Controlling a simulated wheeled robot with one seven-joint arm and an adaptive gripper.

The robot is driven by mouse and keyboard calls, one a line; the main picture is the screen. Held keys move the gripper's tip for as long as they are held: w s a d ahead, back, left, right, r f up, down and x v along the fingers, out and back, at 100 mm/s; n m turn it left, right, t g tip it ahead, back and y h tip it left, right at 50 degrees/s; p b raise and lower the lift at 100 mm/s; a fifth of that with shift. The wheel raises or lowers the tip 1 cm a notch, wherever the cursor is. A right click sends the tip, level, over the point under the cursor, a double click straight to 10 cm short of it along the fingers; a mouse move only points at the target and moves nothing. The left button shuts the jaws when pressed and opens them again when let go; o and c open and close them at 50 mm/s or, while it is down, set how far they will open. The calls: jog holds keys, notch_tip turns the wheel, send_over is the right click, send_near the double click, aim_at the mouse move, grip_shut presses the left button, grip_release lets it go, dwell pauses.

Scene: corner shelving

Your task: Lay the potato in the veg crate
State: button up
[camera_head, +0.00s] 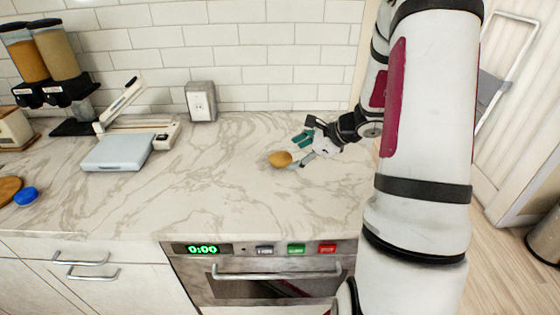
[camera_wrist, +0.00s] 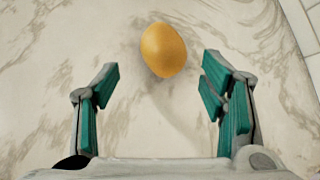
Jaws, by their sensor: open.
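The potato (camera_head: 280,159) is a small orange-brown oval on the marble counter. In the wrist view the potato (camera_wrist: 163,50) lies beyond my fingertips, roughly centred between the two fingers. My gripper (camera_head: 304,149) is close to the potato on its right side in the head view. Its teal-padded fingers (camera_wrist: 160,88) are spread wide with nothing between them. I see no veg crate in either view.
A grey flat-topped device (camera_head: 118,152) with a raised arm stands at the left. Dispensers (camera_head: 55,60) and a blue object (camera_head: 26,195) are further left. The counter middle is clear, with an oven (camera_head: 262,275) below.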

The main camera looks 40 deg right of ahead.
aim_at(284, 155)
jog(key=shift+x, duration=3)
jog(key=shift+w+r, duration=0.15)
jog(key=c, duration=1.4)
jog(key=shift+r, duration=0.55)
jog(key=r, duration=0.1)
jog(key=d+r, duration=0.1)
jog(key=shift+s+r, duration=0.3)
jog(key=s+d, duration=0.2)
jog(key=d, duration=0.2)
jog(key=s+d+r+b, duration=0.1)
jog(key=s+d, duration=0.2)
jog(key=d, duration=0.1)
jog(key=s+d, duration=0.3)
jog(key=d, duration=0.1)
jog(key=shift+d+r, duration=0.15)
jog(key=shift+d, duration=0.2)
